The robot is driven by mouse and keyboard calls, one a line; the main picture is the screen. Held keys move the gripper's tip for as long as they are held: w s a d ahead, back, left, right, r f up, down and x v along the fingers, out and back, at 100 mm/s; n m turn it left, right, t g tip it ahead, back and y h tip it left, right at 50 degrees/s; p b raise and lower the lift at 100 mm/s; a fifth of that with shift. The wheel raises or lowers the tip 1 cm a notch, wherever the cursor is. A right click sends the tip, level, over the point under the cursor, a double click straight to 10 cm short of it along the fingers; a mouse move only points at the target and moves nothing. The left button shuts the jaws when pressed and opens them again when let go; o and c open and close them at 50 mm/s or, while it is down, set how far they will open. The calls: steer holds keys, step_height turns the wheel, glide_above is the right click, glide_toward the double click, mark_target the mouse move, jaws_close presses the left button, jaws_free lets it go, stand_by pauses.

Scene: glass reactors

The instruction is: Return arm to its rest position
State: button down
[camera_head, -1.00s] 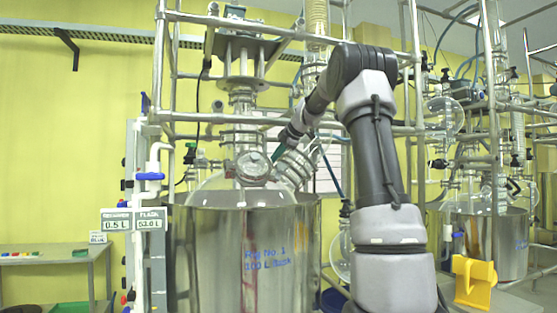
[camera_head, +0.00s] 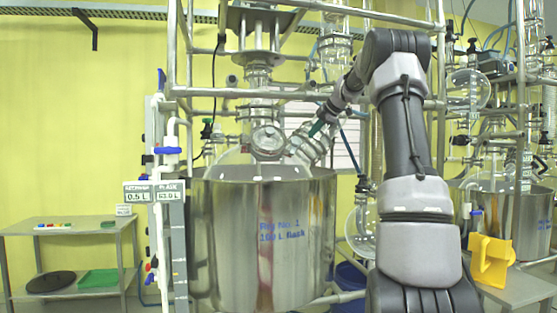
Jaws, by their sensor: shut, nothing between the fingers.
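My arm rises at the right of the head view, bends at a high elbow and reaches down to the left and away. My gripper (camera_head: 317,129) is at its far end, small, with greenish fingers close together, and it looks shut and empty. It appears in front of or beside the angled glass neck (camera_head: 309,148) of the large reactor. I cannot tell whether it touches the glass. The reactor's steel vessel (camera_head: 262,240), marked "Rig No. 1", stands below and left of it.
Metal frame poles (camera_head: 172,60) surround the reactor. A second steel vessel (camera_head: 515,222) and a yellow part (camera_head: 491,262) are at the right. A side table (camera_head: 75,228) with small coloured items stands at the far left. Open floor lies between it and the reactor.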

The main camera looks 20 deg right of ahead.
steer(key=s+a+m+g+h, duration=0.1)
steer(key=s+a+m+g, duration=0.1)
steer(key=s+a+m, duration=1.2)
steer(key=s+a+f+m, duration=0.2)
steer(key=s+f+m, duration=0.1)
steer(key=s, duration=0.7)
steer(key=s+a+f+m, duration=0.2)
steer(key=s+f, duration=0.4)
steer(key=s, duration=0.4)
steer(key=s+a+f+m, duration=0.2)
steer(key=s+f+m, duration=0.2)
steer(key=s, duration=0.7)
steer(key=shift+f+g, duration=0.3)
steer(key=shift+f, duration=0.3)
steer(key=shift+w, duration=0.1)
